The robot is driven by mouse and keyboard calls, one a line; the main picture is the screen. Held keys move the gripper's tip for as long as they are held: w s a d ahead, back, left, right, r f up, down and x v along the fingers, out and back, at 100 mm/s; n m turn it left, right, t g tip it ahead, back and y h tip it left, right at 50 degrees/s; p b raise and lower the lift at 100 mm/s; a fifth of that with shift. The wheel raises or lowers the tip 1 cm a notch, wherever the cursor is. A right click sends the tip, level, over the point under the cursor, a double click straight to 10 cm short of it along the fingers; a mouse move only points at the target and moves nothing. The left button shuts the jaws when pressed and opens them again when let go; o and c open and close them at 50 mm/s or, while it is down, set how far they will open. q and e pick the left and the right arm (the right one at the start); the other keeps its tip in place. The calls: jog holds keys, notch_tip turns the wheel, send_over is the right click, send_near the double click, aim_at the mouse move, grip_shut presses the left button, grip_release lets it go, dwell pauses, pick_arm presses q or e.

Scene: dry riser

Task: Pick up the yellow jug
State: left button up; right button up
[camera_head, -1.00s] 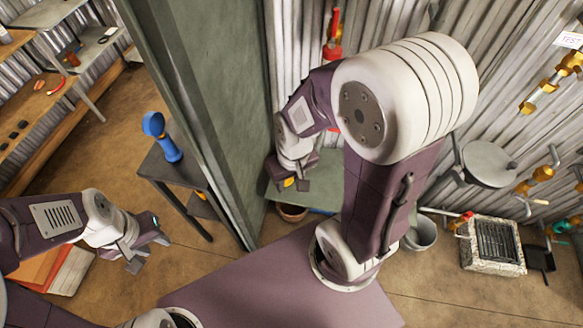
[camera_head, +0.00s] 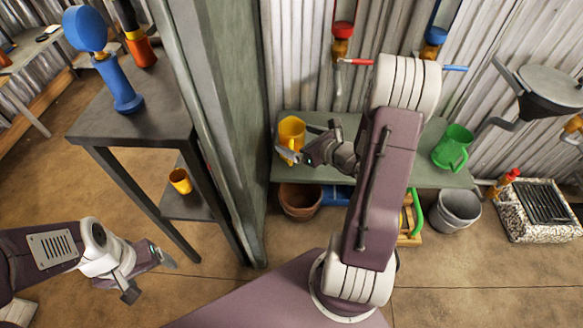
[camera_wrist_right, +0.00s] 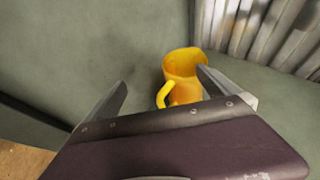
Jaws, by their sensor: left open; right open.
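The yellow jug (camera_head: 291,130) stands upright on the grey-green bench (camera_head: 268,172) by the partition. My right gripper (camera_head: 299,143) is open just beside the jug, partly in front of it in the head view. In the right wrist view the jug (camera_wrist_right: 184,68) is beyond and partly behind the right-hand finger. Its handle (camera_wrist_right: 162,95) points toward the space between the open fingers (camera_wrist_right: 162,78). I cannot tell whether a finger touches it. My left gripper (camera_head: 150,274) is open and empty over the floor at lower left.
A green jug (camera_head: 453,147) stands at the bench's right end. A terracotta pot (camera_head: 300,200) and a grey bucket (camera_head: 456,208) are below. The tall green partition (camera_head: 215,100) borders the bench's left. A yellow cup (camera_head: 180,181) sits on the dark stand's lower shelf.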

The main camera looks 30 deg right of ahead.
aim_at(302, 135)
jog(key=w+d+f+m+h, duration=0.1)
jog(key=w, duration=0.1)
jog(key=w+d+f+m+b, duration=0.1)
jog(key=d+f, duration=0.1)
jog(key=shift+w+d+f+h, duration=0.1)
jog(key=shift+w+d+h, duration=0.15)
jog(key=shift+w+h, duration=0.15)
jog(key=b+x, duration=0.2)
jog(key=x, duration=0.3)
jog(key=shift+w, duration=0.1)
pick_arm(q)
notch_tip(302, 135, down, 5)
jog(key=shift+r, duration=0.2)
pick_arm(e)
jog(key=c, duration=1.9)
